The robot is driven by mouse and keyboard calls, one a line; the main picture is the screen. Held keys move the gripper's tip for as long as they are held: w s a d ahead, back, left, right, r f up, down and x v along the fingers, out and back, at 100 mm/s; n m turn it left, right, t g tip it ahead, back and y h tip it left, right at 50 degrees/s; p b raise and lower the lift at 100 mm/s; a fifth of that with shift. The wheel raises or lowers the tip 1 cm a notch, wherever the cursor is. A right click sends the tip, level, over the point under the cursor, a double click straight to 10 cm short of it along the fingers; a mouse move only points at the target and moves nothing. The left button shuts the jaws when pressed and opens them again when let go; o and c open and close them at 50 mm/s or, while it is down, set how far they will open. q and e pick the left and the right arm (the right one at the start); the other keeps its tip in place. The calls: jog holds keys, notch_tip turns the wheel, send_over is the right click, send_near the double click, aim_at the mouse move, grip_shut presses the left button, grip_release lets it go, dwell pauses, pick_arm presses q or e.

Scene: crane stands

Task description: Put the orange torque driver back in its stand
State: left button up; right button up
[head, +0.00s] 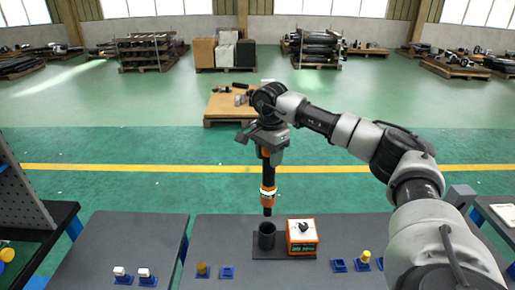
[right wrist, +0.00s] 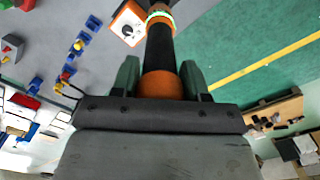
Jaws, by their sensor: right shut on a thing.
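The orange torque driver (head: 267,172) has a black shaft, orange parts and a light green band, and hangs upright, tip down. My right gripper (head: 268,146) is shut around its upper part. In the right wrist view the driver (right wrist: 160,52) lies between the two fingers of the gripper (right wrist: 160,78). The stand is a dark round cup (head: 266,238) on a dark base plate. In the head view the driver's tip shows just above the cup's mouth, apart from it; the exact depth is hard to tell. My left gripper is not in view.
An orange and white box with a black knob (head: 302,237) stands right of the cup on the same plate. Small blue holders (head: 227,272) line the front of the grey table (head: 210,240). A wooden pallet (head: 225,108) lies on the floor beyond.

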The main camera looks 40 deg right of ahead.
aim_at(269, 172)
jog(key=shift+w+r, duration=0.15)
jog(key=shift+s+r, duration=0.15)
jog(key=shift+s, duration=0.2)
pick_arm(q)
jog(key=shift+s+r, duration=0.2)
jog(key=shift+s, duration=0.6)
pick_arm(e)
jog(key=shift+w, duration=0.1)
jog(key=shift+f, duration=0.2)
jog(key=shift+f+b, duration=0.5)
jog(key=shift+f, duration=0.35)
jog(key=shift+f+b, duration=1.1)
jog(key=shift+f, duration=0.8)
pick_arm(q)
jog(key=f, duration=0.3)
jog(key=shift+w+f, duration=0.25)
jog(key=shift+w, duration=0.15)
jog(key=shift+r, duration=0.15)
pick_arm(e)
jog(key=shift+f, duration=0.15)
